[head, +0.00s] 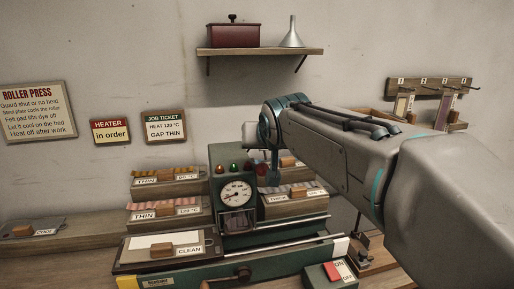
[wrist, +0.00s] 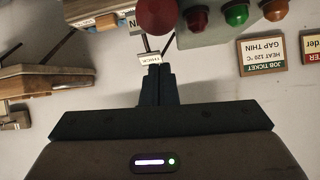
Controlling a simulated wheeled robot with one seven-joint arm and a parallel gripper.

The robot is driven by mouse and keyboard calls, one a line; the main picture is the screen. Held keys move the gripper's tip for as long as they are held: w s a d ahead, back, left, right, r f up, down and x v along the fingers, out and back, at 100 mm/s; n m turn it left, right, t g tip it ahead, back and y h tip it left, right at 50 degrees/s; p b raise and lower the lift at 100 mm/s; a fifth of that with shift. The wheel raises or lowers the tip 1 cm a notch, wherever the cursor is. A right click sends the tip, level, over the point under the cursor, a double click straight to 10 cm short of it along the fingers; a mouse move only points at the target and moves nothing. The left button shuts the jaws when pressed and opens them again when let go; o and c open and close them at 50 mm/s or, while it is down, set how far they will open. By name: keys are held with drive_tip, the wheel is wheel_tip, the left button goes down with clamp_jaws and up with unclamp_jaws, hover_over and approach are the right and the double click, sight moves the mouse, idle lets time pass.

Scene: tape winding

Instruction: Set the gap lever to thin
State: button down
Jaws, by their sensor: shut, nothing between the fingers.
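The green press housing (head: 237,190) stands mid-bench in the head view, with a dial and small lamps. A red round knob (head: 262,170) shows at its right side, partly behind my arm. In the wrist view, which is upside down, a large dark red knob (wrist: 157,16) hangs at the top edge; I take it for the gap lever's knob. A small white label (wrist: 149,59) that seems to read THICK lies just past my gripper (wrist: 160,70). My gripper is shut and empty, its tips close to the label; contact is unclear. The lever's setting cannot be told.
The job ticket (head: 165,126) reads heat 120 °C, gap thin. Labelled trays (head: 166,213) sit left of the housing, and another (head: 295,205) sits at its right. A switch box (head: 330,275) stands in front. A shelf (head: 260,52) and a hook rack (head: 428,88) hang on the wall.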

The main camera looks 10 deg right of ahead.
drive_tip(key=v, duration=1)
drive_tip(key=s+d+f+g+p, duration=0.2)
drive_tip(key=s+f+g+p, duration=0.1)
drive_tip(key=s+f, duration=0.5)
drive_tip(key=s+d+f+g+p, duration=0.1)
drive_tip(key=s+f+g+p, duration=0.2)
drive_tip(key=f, duration=1)
drive_tip(key=s+g, duration=0.2)
drive_tip(key=s, duration=0.3)
drive_tip(key=shift+d+f+g, duration=0.2)
drive_tip(key=shift+d+g, duration=0.2)
